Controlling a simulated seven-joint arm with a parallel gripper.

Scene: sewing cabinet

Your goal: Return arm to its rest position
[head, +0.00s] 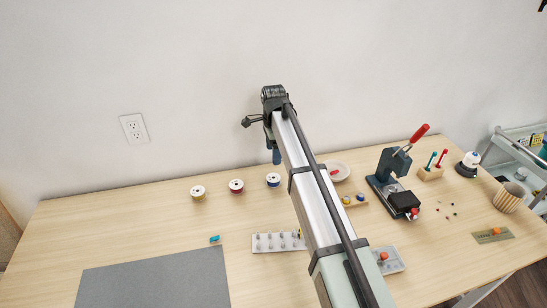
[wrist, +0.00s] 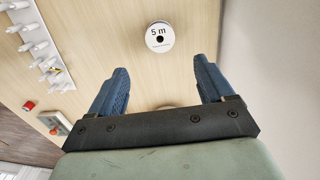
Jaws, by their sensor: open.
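My arm reaches up across the head view from the lower right, with its wrist in front of the back wall. My gripper (head: 277,157) hangs above the back of the table; only part of its blue fingers shows there. In the wrist view my gripper (wrist: 160,64) has its two blue fingers wide apart, with nothing between them. A white-topped spool marked "5 m" (wrist: 158,37) stands beyond the fingertips, apart from them.
Yellow (head: 198,193), red (head: 236,187) and blue (head: 273,180) spools stand along the back. A white peg rack (head: 270,242) and grey mat (head: 155,282) lie in front. A press (head: 388,180) with a red handle stands right of my arm. The left table area is clear.

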